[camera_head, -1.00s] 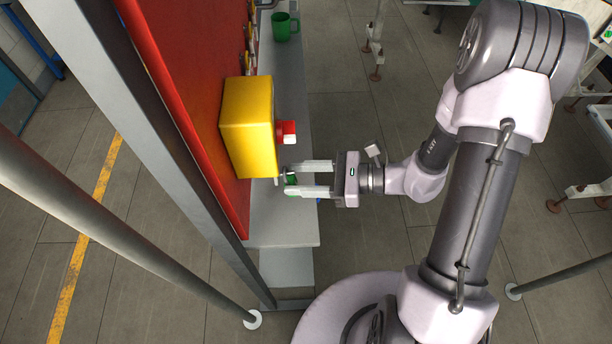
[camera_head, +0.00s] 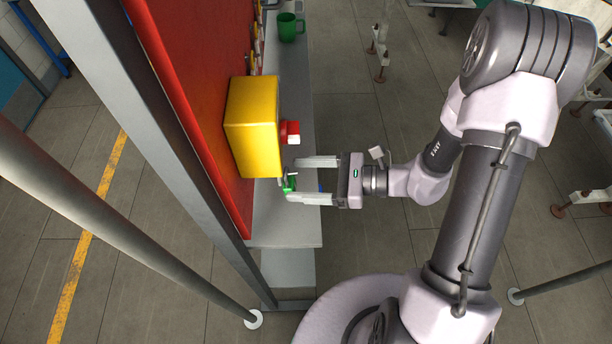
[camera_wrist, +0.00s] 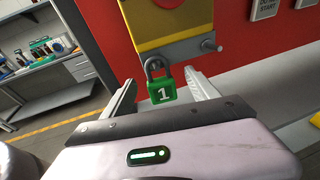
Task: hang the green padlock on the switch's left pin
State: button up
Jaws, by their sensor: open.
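The green padlock (camera_wrist: 161,91), marked 1, hangs upright by its grey shackle at the left pin under the switch's yellow box (camera_wrist: 169,18) in the wrist view. The shackle hides most of that pin. The right pin (camera_wrist: 209,45) is bare. In the head view the padlock (camera_head: 289,184) shows small and green at the yellow box's (camera_head: 252,128) near lower corner. My gripper (camera_head: 294,180) is open, with one finger on each side of the padlock. In the wrist view gaps show between the padlock and both fingers.
A red knob (camera_head: 289,132) sticks out of the yellow box. The red board (camera_head: 190,95) stands behind it. A grey shelf (camera_head: 285,220) runs below, with a green mug (camera_head: 287,27) at its far end. A grey frame post stands left.

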jog(key=p+v, duration=0.2)
jog(key=v, duration=1.5)
jog(key=s+a+n+t+h+b, duration=0.1)
jog(key=s+a+n+h+b, duration=0.3)
jog(key=n+h+b, duration=0.2)
jog(key=s+a+f+n+t+h+b, duration=0.1)
jog(key=s+a+n+h+b, duration=0.3)
jog(key=n+h+b, duration=0.3)
jog(key=n+b, duration=0.3)
jog(key=shift+a+t+b, duration=0.3)
jog(key=shift+b, duration=0.05)
